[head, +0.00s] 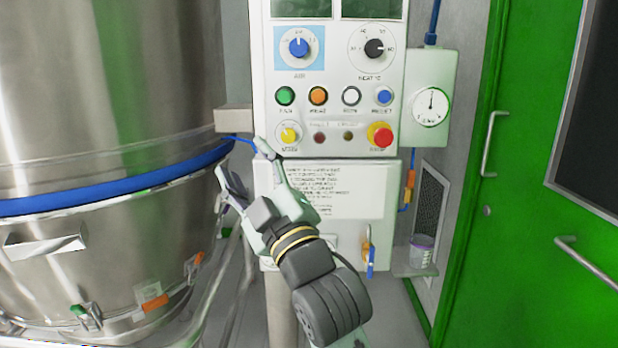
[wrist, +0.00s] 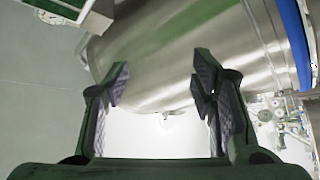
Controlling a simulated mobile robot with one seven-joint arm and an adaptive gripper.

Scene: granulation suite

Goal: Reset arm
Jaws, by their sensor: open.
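My gripper (head: 243,166) is open and empty in the head view. It is raised in front of the lower left of the white control panel (head: 332,85), between that panel and the steel vessel. In the wrist view both fingers of my gripper (wrist: 162,88) stand wide apart with nothing between them. I cannot tell from the head view whether a fingertip touches the panel's lower edge.
A large steel vessel (head: 105,90) with a blue band (head: 110,190) fills the left. The panel carries a red stop button (head: 380,136) and several knobs. A gauge box (head: 430,105), a small cup on a shelf (head: 422,250) and a green door (head: 530,200) stand right.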

